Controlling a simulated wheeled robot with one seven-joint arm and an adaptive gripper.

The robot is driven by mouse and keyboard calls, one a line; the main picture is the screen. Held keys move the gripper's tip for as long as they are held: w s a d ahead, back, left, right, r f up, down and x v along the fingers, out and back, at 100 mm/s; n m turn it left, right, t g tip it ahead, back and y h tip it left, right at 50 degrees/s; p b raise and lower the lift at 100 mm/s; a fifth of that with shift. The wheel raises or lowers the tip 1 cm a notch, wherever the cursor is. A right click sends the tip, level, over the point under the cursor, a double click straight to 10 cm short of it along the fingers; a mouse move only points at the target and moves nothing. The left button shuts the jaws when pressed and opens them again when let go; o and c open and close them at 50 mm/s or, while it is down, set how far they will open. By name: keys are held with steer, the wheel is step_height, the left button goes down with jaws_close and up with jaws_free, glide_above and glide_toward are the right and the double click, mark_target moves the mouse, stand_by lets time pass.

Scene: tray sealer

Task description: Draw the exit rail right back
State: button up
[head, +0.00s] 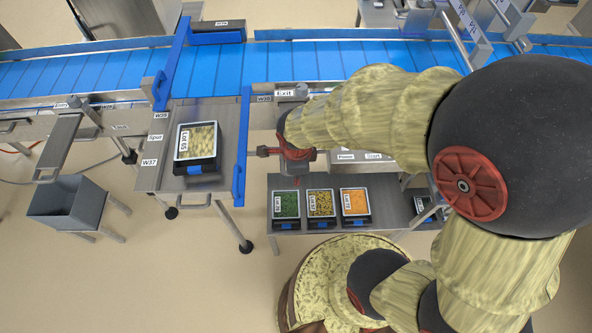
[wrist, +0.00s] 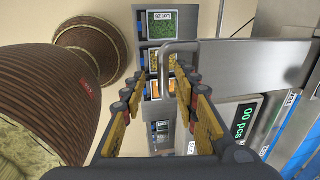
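The Exit label (head: 284,93) sits on the near side of the blue conveyor in the head view. Below it my arm and gripper (head: 284,152) hide most of the metalwork. In the wrist view a flat grey metal slide (wrist: 250,58), which I take as the exit rail, carries a rounded loop handle (wrist: 166,65). My gripper (wrist: 164,80) is open, its fingers well apart. The handle's bar shows between the two fingertips in the picture; I see no contact, and cannot tell its depth against the tips.
A blue bar (head: 243,145) stands just left of my gripper. Further left, a tray, Lot 65 (head: 182,160), sits on the spur plate. Below, a shelf (head: 290,229) holds trays of green, yellow and orange food. The blue conveyor (head: 330,68) runs behind.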

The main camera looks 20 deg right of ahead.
step_height(320, 180, up, 12)
steer(key=s, duration=0.2)
steer(key=shift+a, duration=0.35)
steer(key=shift+f, duration=0.1)
stand_by(0.4)
steer(key=s+d+r+n+t+b, duration=0.1)
steer(key=s+d+r+n+b, duration=0.1)
steer(key=n, duration=0.8)
steer(key=s+d+r+n+t+b, duration=0.2)
steer(key=s+r+n, duration=0.2)
steer(key=n, duration=0.7)
step_height(320, 180, up, 3)
steer(key=shift+s+d+f+t+y+b, duration=0.2)
steer(key=shift+s+t+y+b, duration=0.1)
steer(key=shift+s+b, duration=0.1)
